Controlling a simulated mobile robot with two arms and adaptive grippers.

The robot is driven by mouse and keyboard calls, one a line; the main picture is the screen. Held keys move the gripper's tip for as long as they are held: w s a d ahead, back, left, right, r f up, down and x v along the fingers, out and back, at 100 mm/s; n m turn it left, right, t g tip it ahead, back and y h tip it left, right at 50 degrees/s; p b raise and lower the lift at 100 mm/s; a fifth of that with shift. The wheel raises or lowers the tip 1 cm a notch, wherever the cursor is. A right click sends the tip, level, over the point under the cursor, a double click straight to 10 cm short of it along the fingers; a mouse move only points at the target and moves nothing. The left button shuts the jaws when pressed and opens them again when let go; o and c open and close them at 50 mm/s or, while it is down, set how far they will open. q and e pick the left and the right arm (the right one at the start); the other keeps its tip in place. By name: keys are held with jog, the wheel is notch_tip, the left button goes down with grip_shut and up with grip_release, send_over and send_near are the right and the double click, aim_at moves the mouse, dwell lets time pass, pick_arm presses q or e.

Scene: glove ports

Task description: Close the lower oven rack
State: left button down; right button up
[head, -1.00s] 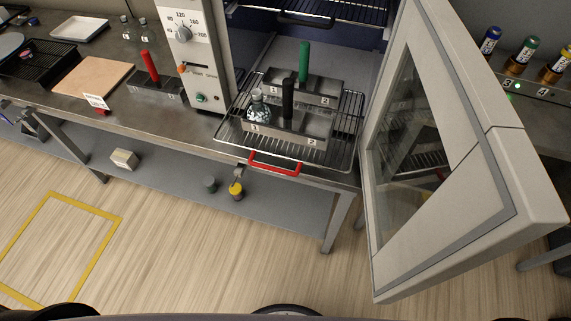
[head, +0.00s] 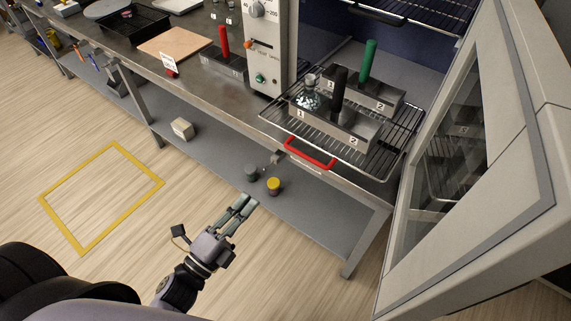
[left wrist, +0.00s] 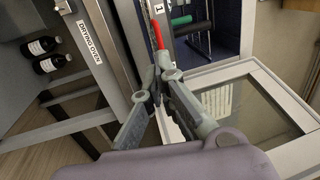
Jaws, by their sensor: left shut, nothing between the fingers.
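The lower oven rack (head: 274,113) is pulled out of the oven over the bench edge, with a red handle (head: 310,152) at its front. It carries two metal carriers, one with a black grip (head: 338,92) and a flask, one with a green grip (head: 368,61). My left gripper (head: 249,201) is shut and empty, below and left of the red handle and apart from it in the head view. In the left wrist view the red handle (left wrist: 157,33) shows just beyond the fingertips. My right gripper is not in view.
The oven door (head: 478,150) stands wide open on the right. An upper rack with a black handle (head: 376,14) is inside. Jars (head: 273,186) stand on the shelf below the bench. The floor at the left is clear, with a yellow-taped square (head: 101,197).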

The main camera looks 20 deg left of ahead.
pick_arm(q)
jog(key=p, duration=0.4)
send_near(290, 149)
jog(key=x, duration=0.7)
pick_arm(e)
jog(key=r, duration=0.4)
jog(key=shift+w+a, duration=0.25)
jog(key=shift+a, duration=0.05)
